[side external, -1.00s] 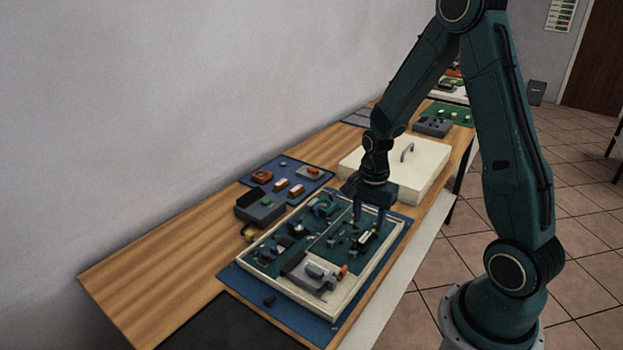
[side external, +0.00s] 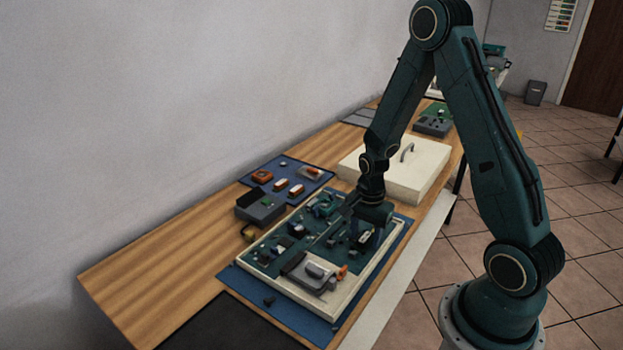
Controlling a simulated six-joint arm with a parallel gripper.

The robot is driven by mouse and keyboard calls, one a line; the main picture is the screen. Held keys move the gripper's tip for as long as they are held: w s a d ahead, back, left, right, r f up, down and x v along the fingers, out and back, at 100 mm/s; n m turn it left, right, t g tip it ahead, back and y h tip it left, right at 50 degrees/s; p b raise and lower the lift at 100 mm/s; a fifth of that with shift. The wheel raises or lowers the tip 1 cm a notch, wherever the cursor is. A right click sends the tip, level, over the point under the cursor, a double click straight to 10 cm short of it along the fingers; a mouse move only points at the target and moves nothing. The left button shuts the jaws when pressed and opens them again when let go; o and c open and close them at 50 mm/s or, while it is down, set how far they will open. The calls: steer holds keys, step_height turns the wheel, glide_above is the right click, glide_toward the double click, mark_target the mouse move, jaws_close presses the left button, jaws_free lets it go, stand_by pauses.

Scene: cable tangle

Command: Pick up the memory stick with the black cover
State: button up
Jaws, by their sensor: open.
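The green circuit board (side external: 318,246) lies in a cream frame, crowded with small parts. My gripper (side external: 366,234) is low over the board's right part, with its fingers down among the parts. It is open. A small whitish piece with dark ends (side external: 364,237) is at the fingertips; it may be the memory stick, but it is too small to tell. I cannot tell whether the fingers touch it or whether it lies between them. I cannot make out a black cover for certain.
A grey metal block (side external: 305,273) with an orange piece (side external: 342,272) sits at the board's near end. A grey box (side external: 260,207) and a blue mat (side external: 287,178) with small parts stand behind. A cream lidded box (side external: 408,178) stands beyond. Bare wood (side external: 150,275) is free at left.

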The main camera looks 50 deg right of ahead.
mark_target(365, 237)
stand_by(0.3)
jaws_close()
steer(key=shift+r, duration=0.25)
step_height(365, 237, up, 20)
steer(key=shift+f, duration=0.2)
stand_by(0.7)
steer(key=shift+f, duration=0.1)
stand_by(0.4)
